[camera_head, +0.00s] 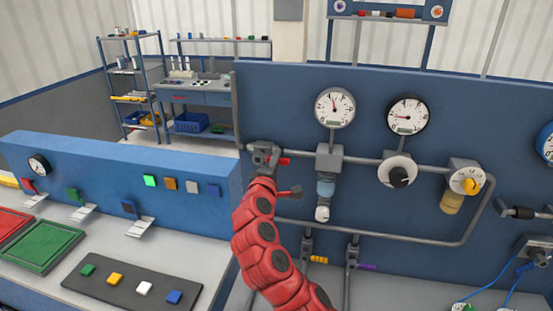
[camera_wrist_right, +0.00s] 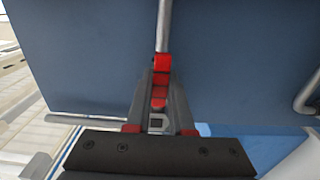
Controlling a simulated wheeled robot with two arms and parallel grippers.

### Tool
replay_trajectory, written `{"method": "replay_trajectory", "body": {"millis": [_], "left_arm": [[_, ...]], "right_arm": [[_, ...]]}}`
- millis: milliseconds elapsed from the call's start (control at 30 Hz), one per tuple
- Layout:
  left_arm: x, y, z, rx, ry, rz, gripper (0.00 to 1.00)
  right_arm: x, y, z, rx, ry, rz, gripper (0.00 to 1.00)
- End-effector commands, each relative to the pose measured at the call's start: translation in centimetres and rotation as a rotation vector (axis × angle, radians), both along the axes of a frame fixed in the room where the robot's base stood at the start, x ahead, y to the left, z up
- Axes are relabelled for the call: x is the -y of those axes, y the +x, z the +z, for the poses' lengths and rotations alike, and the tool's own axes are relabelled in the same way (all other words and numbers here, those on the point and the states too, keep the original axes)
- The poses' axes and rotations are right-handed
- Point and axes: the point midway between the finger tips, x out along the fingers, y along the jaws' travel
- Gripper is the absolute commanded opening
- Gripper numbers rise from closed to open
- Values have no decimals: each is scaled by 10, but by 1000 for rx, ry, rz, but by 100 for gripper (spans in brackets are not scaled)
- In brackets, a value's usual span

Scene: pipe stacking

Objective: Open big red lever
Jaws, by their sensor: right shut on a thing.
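My right gripper (camera_head: 264,157) is at the left end of the upper grey pipe on the blue wall panel, at the end of my red arm. In the right wrist view its two dark fingers (camera_wrist_right: 160,84) are closed around a red lever (camera_wrist_right: 162,63). The lever lies in line with the fingers, and a grey pipe runs up beyond it. In the head view a small red piece (camera_head: 285,161) shows just right of the gripper; the rest of the lever is hidden by the gripper and arm. My left gripper is not in view.
Two gauges (camera_head: 335,107) (camera_head: 408,114) and several valves sit on the blue panel (camera_head: 480,110) to the right. A lower pipe (camera_head: 380,236) crosses below. A blue console (camera_head: 110,160) stands to the left.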

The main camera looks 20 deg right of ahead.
Motion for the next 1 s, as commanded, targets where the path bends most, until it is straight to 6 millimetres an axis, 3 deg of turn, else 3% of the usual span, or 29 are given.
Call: {"method": "replay_trajectory", "body": {"millis": [500, 533, 667, 1000], "left_arm": [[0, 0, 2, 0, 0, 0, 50], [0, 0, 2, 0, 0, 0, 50], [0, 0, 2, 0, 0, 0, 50], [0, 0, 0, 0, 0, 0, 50]], "right_arm": [[-1, 0, 1, -9, -15, 3, 0], [-1, 0, 1, -9, -15, 2, 26], [-1, 0, 1, -9, -15, 2, 49], [-1, -1, 0, -8, -14, 1, 50]]}}
